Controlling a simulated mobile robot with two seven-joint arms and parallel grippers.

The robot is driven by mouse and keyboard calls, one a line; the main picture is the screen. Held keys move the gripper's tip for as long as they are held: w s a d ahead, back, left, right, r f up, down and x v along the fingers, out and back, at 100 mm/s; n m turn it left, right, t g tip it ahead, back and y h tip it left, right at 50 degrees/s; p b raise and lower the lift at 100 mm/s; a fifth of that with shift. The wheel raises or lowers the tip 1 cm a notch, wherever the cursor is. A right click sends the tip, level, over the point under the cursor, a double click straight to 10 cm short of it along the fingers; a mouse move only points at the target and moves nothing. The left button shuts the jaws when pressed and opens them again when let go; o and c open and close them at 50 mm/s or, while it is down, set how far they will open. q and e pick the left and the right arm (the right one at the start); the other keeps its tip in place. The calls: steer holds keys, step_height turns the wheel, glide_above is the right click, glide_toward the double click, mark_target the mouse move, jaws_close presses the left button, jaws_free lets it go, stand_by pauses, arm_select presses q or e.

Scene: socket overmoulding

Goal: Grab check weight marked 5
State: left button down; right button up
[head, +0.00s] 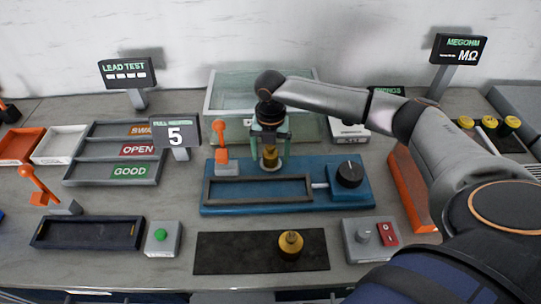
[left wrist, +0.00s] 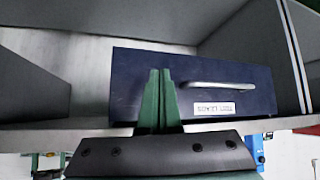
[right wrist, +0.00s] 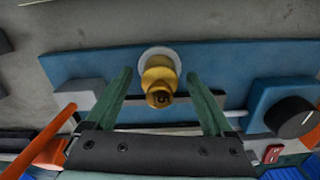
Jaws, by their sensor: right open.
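A brass check weight (head: 269,158) stands on a pale round seat at the back of the blue fixture. My right gripper (head: 270,139) is above it, pointing down. Several more brass weights (head: 489,122) stand at the far right. My left gripper (left wrist: 160,100) shows only in the left wrist view, fingers together and empty.
The blue fixture (head: 210,205) carries a frame, a black knob (head: 349,175) and an orange lever (head: 221,150). A sign (head: 174,135) shows 5. A pale green clear box (head: 225,95) stands behind. A blue drawer (left wrist: 130,85) is before my left gripper.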

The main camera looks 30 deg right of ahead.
steer(key=shift+f, duration=0.3)
jaws_close()
stand_by(0.6)
steer(key=shift+r, duration=0.1)
